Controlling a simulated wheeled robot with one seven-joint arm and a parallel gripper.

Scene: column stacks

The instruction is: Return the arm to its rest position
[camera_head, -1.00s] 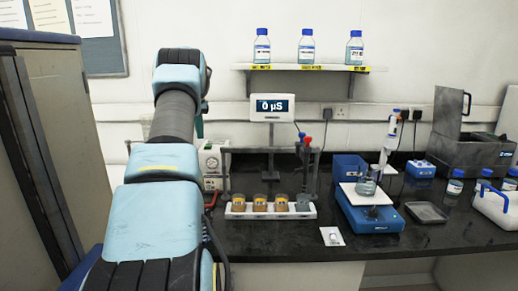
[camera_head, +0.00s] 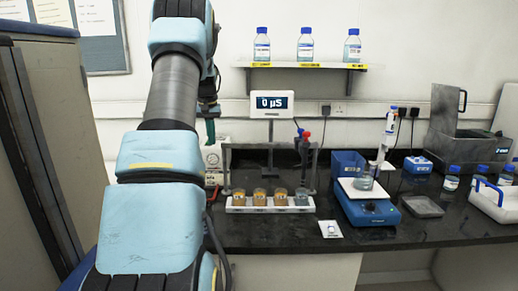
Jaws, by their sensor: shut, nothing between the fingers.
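My arm (camera_head: 172,90) rises along the left of the view, with its forearm bent up and away from me. My gripper (camera_head: 211,130) shows only in part beyond the arm, pointing down above the bench's left part. It looks shut and empty, and nothing hangs from it. The arm hides the rest of it.
A white rack (camera_head: 270,205) with several small cups stands on the black bench near the arm, below a meter display (camera_head: 272,104). A blue stirrer (camera_head: 366,208) with a beaker stands to the right. A shelf (camera_head: 305,66) holds three bottles. A tall cabinet (camera_head: 40,140) is close on the left.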

